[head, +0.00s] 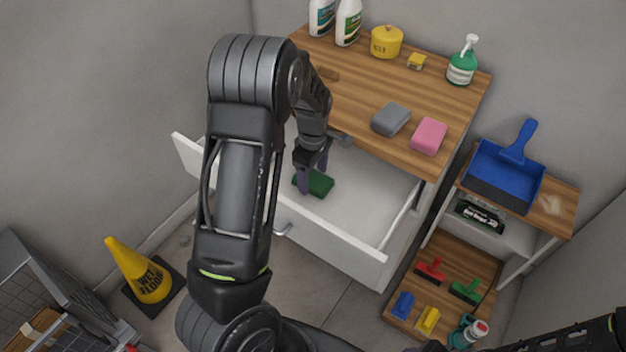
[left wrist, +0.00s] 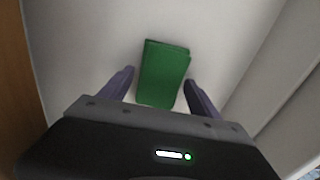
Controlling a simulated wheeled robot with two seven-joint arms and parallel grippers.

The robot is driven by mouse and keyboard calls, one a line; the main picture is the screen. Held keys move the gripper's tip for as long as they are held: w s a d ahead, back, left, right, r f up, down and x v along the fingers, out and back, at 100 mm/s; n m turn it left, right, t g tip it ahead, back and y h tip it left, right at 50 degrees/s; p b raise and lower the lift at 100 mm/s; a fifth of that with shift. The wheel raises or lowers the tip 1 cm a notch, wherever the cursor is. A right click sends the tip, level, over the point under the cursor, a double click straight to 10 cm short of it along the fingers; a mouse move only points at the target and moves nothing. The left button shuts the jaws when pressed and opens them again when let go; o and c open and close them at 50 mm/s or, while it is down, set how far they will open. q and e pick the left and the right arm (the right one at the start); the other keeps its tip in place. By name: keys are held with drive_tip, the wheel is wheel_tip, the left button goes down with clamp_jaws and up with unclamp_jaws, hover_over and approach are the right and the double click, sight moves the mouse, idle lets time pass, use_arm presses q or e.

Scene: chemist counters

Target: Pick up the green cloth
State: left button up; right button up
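The green cloth (head: 314,183) is a small folded block lying on the white floor of the open drawer (head: 345,240). In the left wrist view the cloth (left wrist: 163,73) lies flat, partly between and partly beyond the two purple fingers. My left gripper (head: 313,178) reaches down into the drawer at the cloth. It is open, with a finger on either side of the cloth and a gap visible on each side in the left wrist view (left wrist: 160,90). Part of my right arm shows at the lower right, but its gripper is not seen.
The wooden counter (head: 360,95) above the drawer holds bottles, a yellow pot (head: 386,42), a grey sponge (head: 390,120) and a pink sponge (head: 429,136). The drawer walls surround the gripper. A shelf with a blue dustpan (head: 505,180) stands right; a yellow wet-floor cone (head: 140,270) stands left.

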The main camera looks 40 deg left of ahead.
sight(313, 178)
use_arm(q)
drive_tip(key=c, duration=1)
drive_tip(key=shift+c, duration=0.2)
wheel_tip(313, 178, up, 10)
idle(0.4)
drive_tip(key=o, duration=0.8)
drive_tip(key=c, duration=0.6)
drive_tip(key=shift+r, duration=0.1)
drive_tip(key=shift+c, duration=0.2)
